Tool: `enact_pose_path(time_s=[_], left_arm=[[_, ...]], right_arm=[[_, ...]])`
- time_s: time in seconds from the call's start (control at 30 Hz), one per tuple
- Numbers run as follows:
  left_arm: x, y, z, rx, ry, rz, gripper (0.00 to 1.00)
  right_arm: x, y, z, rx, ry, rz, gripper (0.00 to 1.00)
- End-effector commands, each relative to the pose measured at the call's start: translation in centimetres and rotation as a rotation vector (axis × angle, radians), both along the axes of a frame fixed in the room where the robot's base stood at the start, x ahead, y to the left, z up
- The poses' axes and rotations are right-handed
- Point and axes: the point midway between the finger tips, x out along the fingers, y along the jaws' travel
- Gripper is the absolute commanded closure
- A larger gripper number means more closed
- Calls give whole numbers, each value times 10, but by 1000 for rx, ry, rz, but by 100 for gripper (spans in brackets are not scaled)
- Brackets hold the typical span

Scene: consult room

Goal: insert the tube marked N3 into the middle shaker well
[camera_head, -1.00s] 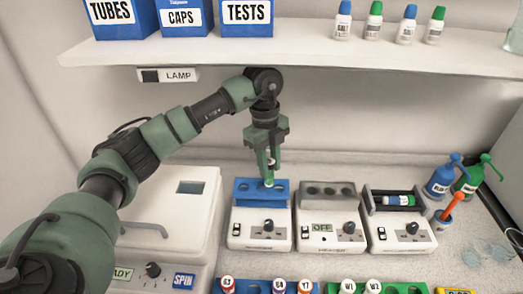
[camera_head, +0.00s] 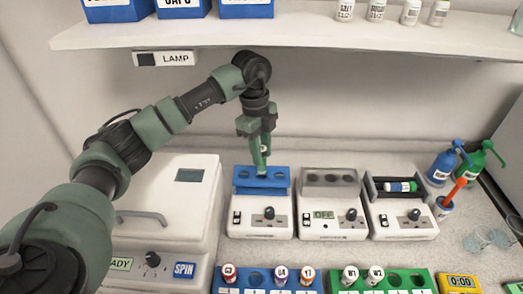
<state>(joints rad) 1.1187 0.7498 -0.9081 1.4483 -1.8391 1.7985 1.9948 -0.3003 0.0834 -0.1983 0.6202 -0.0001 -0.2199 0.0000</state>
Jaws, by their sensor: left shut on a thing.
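The blue shaker block (camera_head: 241,185) sits on a white unit with a dark knob, left of two similar units. My left gripper (camera_head: 261,168) points straight down at the block, around its middle well. Its fingers are shut on a slim tube (camera_head: 264,150), of which only a small pale part shows between the fingers. Its marking cannot be read, and the fingers hide its lower end and the middle well, so I cannot tell how deep it sits. My right gripper is not in view.
A grey-block unit (camera_head: 329,192) and a unit holding a lying green-capped tube (camera_head: 401,186) stand to the right. A white centrifuge (camera_head: 160,185) stands left. Blue (camera_head: 257,292) and green (camera_head: 420,280) racks are in front. A shelf (camera_head: 290,32) hangs above.

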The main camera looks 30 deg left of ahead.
Motion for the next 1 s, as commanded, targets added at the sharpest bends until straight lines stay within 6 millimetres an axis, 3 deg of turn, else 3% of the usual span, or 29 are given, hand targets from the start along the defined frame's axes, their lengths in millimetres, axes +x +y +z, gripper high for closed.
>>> enact_pose_path(time_s=[1.0], left_arm=[[-1,0,-3,0,1,-1,100]], right_arm=[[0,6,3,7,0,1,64]])
